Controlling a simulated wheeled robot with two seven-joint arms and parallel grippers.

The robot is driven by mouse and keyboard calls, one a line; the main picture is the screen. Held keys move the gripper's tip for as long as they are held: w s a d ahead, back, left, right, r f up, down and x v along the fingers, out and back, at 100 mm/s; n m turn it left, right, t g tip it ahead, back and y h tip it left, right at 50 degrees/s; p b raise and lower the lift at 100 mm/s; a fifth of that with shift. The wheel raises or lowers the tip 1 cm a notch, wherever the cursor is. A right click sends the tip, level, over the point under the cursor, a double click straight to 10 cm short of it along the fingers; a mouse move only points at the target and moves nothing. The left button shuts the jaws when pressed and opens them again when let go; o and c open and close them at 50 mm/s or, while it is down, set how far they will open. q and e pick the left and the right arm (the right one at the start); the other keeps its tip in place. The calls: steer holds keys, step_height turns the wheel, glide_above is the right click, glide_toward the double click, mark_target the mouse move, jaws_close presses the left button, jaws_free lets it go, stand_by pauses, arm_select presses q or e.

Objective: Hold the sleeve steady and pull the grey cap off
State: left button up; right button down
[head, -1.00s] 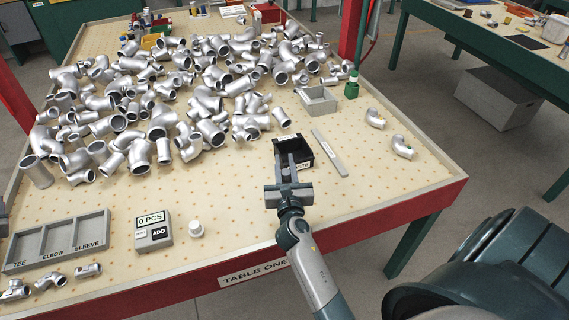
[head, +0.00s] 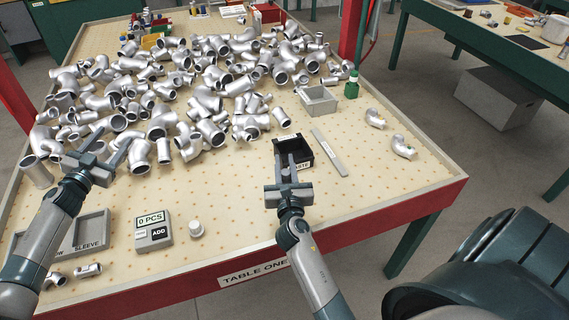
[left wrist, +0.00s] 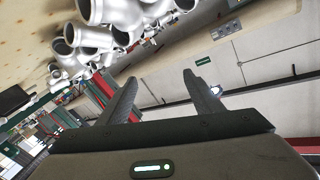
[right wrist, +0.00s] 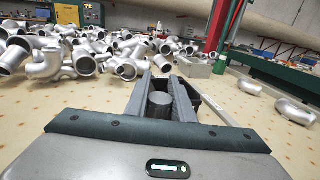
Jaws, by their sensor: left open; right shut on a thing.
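My right gripper (head: 285,160) is shut on a grey cylinder (right wrist: 160,103), at the near side of a black open box (head: 308,148). I cannot tell whether the cylinder is the sleeve, the grey cap or both together, as the fingers cover its sides. My left gripper (head: 114,143) is open and empty, raised over the table's left part, in front of the pile of fittings. In the left wrist view its fingers (left wrist: 160,88) stand apart with nothing between them. A wide grey tube (head: 37,172) stands upright to the left of it.
Many silver pipe fittings (head: 205,100) cover the table's middle and back. A labelled sorting tray (head: 92,232), partly behind my left arm, a counter box (head: 153,232) and a white round piece (head: 196,229) are near the front. A grey bin (head: 318,100) and two elbows (head: 403,147) lie right.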

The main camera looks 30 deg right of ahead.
mark_target(286, 177)
arm_select(q)
steer(key=s+d+f+m+g+h, duration=0.25)
steer(key=s+d+g, duration=0.35)
steer(key=s+d, duration=0.5)
steer(key=s+d+f+m+g+h, duration=0.2)
steer(key=s+d+f+m+g, duration=0.3)
steer(key=s+d, duration=0.55)
steer(key=s+d+g+y, duration=0.1)
steer(key=s+g, duration=0.1)
steer(key=s+d+f+g, duration=0.1)
steer(key=s+g, duration=0.1)
steer(key=s, duration=0.1)
steer(key=s+d+f+g+y, duration=0.1)
steer(key=s+d+g, duration=0.1)
steer(key=shift+s+m+y, duration=0.3)
steer(key=shift+m+y, duration=0.05)
steer(key=shift+d+f, duration=0.1)
steer(key=shift+d, duration=0.05)
steer(key=x, duration=0.8)
steer(key=shift+s+d+f, duration=0.1)
steer(key=shift+d, duration=0.3)
steer(key=shift+x, duration=0.9)
steer(key=shift+d+f, duration=0.25)
steer(key=shift+d, duration=0.15)
